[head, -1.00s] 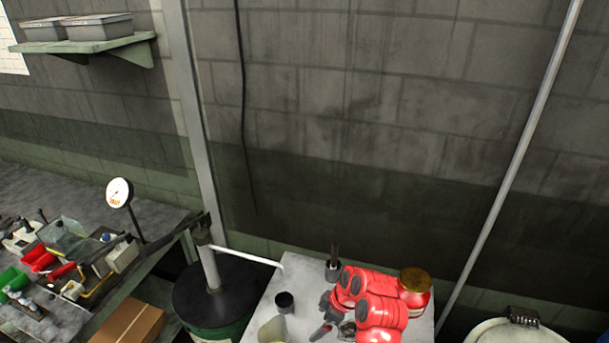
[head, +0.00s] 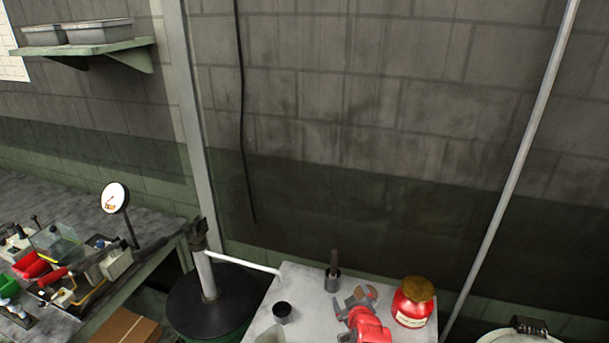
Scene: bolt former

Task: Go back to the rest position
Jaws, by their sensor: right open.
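My right gripper (head: 351,300) shows low in the head view, just right of the bottom middle. It is grey, on a red arm link, over or beside the light grey tabletop (head: 312,300). It is open, and I see nothing held in it. A red jar with a brownish-gold lid (head: 412,303) stands to the right of the gripper, apart from it in the picture. My left gripper is out of view.
A dark cup (head: 282,312) and a dark upright tool in a holder (head: 333,273) stand on the tabletop. A cluttered bench (head: 160,215) is at left, with a cardboard box (head: 125,327) and a dark-topped drum (head: 210,308) nearby. A pale lidded container (head: 505,336) is at lower right.

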